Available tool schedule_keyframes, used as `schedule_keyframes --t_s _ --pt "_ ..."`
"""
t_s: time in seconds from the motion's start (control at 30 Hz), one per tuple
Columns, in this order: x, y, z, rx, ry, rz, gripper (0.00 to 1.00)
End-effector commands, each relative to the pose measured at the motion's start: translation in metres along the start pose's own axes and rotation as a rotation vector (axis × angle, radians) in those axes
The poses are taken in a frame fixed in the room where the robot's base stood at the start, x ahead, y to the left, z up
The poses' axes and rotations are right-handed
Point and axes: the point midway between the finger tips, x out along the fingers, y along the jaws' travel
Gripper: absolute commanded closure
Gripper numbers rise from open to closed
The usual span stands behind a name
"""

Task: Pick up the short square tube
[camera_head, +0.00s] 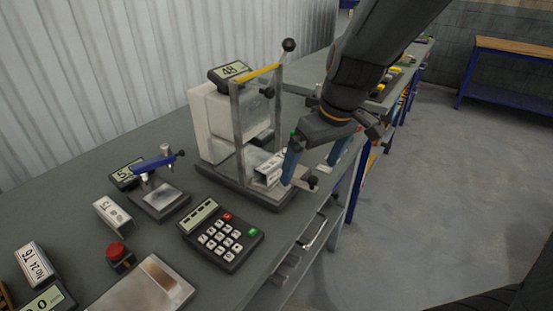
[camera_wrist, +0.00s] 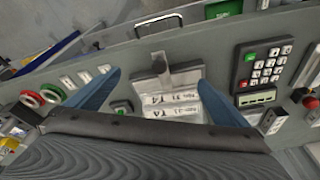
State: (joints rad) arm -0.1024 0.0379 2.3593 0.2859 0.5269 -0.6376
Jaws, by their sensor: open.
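Several pale square tubes with printed labels are in view; I cannot tell which one is meant by the short one. One labelled tube (camera_head: 268,170) sits on the base of the upright press-like stand (camera_head: 241,135). In the wrist view two labelled faces (camera_wrist: 172,104) show between my fingers. Another tube (camera_head: 113,215) lies on the bench left of the keypad, and one more tube (camera_head: 36,263) is at the far left. My gripper (camera_head: 308,168) is open, its blue fingers at the stand's right front side. In the wrist view my gripper (camera_wrist: 158,95) has nothing clamped between its fingers.
A keypad box (camera_head: 220,235) stands in front of the stand. A small device with a blue arm (camera_head: 160,190) and a red button (camera_head: 118,255) are to the left. A metal plate (camera_head: 155,287) lies at the front. The bench's right edge runs close to my gripper.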

Motion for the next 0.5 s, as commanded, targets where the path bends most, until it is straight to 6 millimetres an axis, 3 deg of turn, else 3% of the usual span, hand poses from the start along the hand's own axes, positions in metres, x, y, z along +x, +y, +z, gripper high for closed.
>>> schedule_keyframes --t_s 0.1,0.2,0.33,0.5 --pt "-0.02 -0.016 -0.04 -0.157 0.056 -0.037 0.0" --pt "-0.029 -0.025 -0.06 -0.25 0.09 -0.056 0.0" --pt "-0.032 -0.032 -0.072 -0.308 0.111 -0.068 0.0" --pt "-0.017 -0.034 -0.074 -0.317 0.112 -0.071 0.0"
